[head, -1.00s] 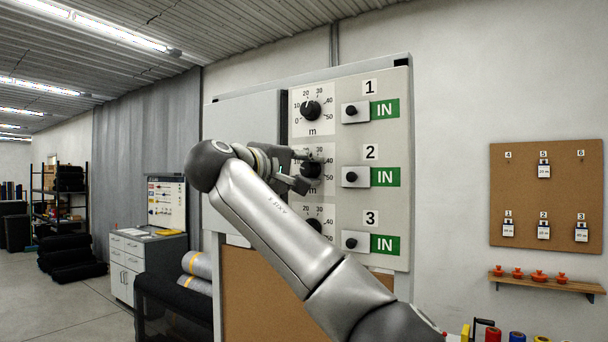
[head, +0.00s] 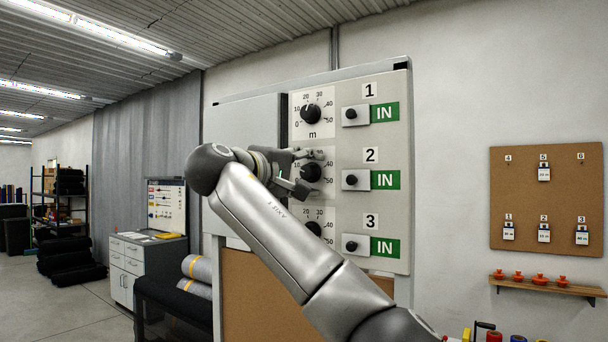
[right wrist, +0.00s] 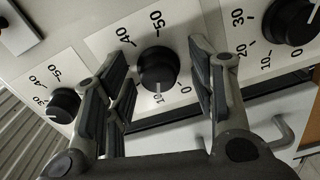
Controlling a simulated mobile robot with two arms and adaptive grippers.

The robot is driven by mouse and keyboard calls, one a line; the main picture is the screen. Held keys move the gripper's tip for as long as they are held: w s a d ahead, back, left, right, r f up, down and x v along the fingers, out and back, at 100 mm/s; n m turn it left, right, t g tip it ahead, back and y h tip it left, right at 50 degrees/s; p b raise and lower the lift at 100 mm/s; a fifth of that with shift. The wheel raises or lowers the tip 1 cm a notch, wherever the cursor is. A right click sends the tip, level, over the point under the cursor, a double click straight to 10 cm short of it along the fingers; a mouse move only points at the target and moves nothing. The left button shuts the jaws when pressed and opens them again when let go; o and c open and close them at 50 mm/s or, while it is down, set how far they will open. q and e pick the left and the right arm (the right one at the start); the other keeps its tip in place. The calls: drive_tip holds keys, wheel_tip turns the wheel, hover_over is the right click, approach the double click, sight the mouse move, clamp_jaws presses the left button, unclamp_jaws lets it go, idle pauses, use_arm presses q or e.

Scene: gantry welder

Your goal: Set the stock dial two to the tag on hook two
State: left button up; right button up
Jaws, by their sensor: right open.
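Stock dial two (head: 312,173), a black knob, sits in the middle row of the grey panel, partly hidden by my gripper. My right gripper (head: 304,174) is open at it, one finger above and one below. In the right wrist view the dial (right wrist: 158,68) stands between the spread fingers (right wrist: 160,85), with gaps on both sides. Its white mark points at about 10. The tag on hook two (head: 544,233) hangs on the cork board at right; its print is too small to read surely. My left gripper is out of view.
Dial one (head: 311,113) is above and dial three (head: 313,229) below, partly behind my arm. Small black knobs beside green IN signs (head: 385,180) are close on the right. A shelf (head: 545,283) with orange items is under the cork board (head: 520,190).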

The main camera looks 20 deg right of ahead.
drive_tip(key=v, duration=1.2)
